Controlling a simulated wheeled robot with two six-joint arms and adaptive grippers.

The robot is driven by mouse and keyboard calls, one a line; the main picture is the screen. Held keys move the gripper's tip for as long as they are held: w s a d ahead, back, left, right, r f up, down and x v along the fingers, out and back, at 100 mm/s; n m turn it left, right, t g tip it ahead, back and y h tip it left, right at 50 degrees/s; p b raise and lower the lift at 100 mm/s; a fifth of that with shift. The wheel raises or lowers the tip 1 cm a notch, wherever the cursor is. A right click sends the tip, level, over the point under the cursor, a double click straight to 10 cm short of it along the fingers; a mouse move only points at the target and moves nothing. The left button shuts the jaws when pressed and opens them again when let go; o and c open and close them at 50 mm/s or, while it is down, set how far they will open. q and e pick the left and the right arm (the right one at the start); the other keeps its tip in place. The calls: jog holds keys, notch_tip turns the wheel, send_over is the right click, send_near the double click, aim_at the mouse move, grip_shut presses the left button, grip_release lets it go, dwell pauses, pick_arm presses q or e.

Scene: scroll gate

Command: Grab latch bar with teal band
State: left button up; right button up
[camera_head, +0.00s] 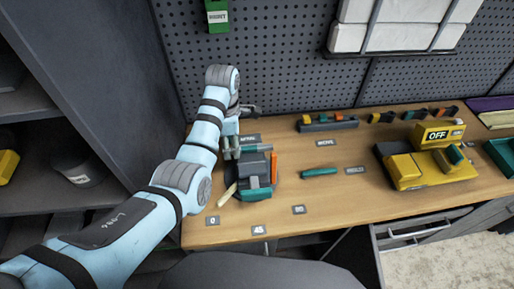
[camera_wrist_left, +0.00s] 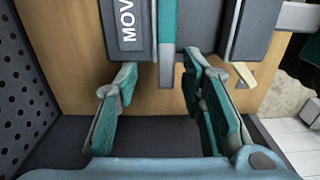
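My left gripper (camera_head: 232,150) points down beside the dark grey device (camera_head: 256,166) on the left of the table. In the left wrist view the gripper (camera_wrist_left: 160,78) is open, with a teal-padded finger on each side. A narrow grey and teal bar (camera_wrist_left: 167,40), which looks like the latch bar with the teal band, reaches down between the fingers. The bar is nearer the right finger, with a clear gap to the left one; I cannot tell whether it touches the right one. In the head view my gripper and wrist partly hide this spot. My right gripper is not in view.
An orange plate (camera_head: 274,167) stands at the device's right side. A teal bar (camera_head: 320,171) lies loose on the wooden table (camera_head: 340,205). A yellow box with an OFF sign (camera_head: 437,135) stands to the right. A perforated panel (camera_head: 290,70) rises behind.

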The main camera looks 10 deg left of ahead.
pick_arm(q)
jog(key=shift+s+f, duration=0.1)
jog(key=shift+f, duration=0.15)
jog(key=shift+s+r, duration=0.15)
jog(key=shift+s, duration=0.15)
jog(key=shift+c, duration=0.2)
jog(key=shift+w, duration=0.1)
grip_shut()
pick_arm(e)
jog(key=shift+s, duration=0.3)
pick_arm(q)
jog(key=shift+d, duration=0.1)
